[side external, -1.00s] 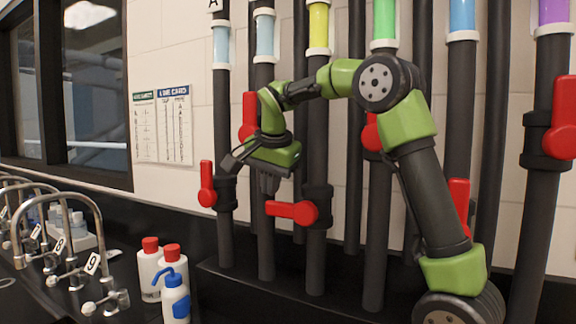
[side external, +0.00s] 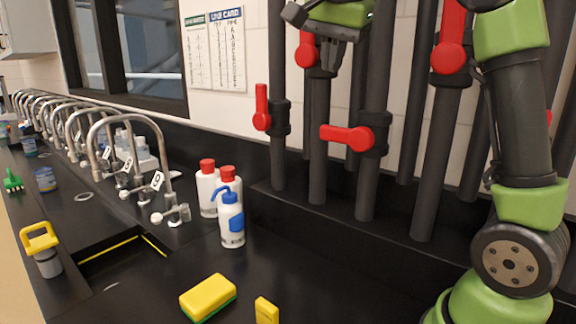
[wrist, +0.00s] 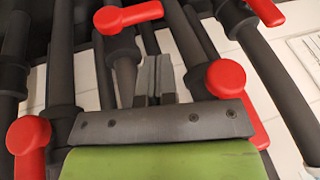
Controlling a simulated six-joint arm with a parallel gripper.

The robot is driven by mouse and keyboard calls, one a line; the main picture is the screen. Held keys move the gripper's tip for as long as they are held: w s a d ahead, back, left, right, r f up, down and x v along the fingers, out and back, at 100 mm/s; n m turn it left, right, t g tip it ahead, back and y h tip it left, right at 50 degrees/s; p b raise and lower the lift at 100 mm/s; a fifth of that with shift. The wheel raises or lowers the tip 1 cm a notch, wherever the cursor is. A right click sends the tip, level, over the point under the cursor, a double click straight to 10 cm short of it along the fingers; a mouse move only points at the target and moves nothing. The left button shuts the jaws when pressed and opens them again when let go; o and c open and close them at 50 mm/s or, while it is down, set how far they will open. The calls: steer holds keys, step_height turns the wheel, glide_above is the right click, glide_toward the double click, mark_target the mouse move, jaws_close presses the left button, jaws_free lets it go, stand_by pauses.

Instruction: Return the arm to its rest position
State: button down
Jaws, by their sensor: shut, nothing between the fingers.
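My gripper (side external: 328,58) is at the top of the side external view, held in the air in front of the black pipes. Its two fingers are together and empty. In the wrist view my gripper (wrist: 153,78) also shows its fingers side by side, with nothing between them. The gripper is above and left of a red valve lever (side external: 345,137) that lies horizontal. It overlaps the pipes in the picture; the gap to them cannot be judged. The upper part of my arm is out of view.
Other red levers stand upright on the pipes, at left (side external: 262,108), behind the gripper (side external: 307,52) and at right (side external: 451,45). White bottles with red caps (side external: 207,188), a blue-topped wash bottle (side external: 231,220), a yellow sponge (side external: 208,297) and curved taps (side external: 130,122) are on the black bench.

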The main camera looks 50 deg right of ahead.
steer(key=s+a+f+n+t+y, duration=0.4)
steer(key=s+a+f+n, duration=0.7)
steer(key=s+a, duration=0.3)
steer(key=shift+s+a+f+n+y, duration=0.15)
steer(key=shift+s+f+n+y, duration=0.15)
steer(key=shift+s+n+y, duration=0.5)
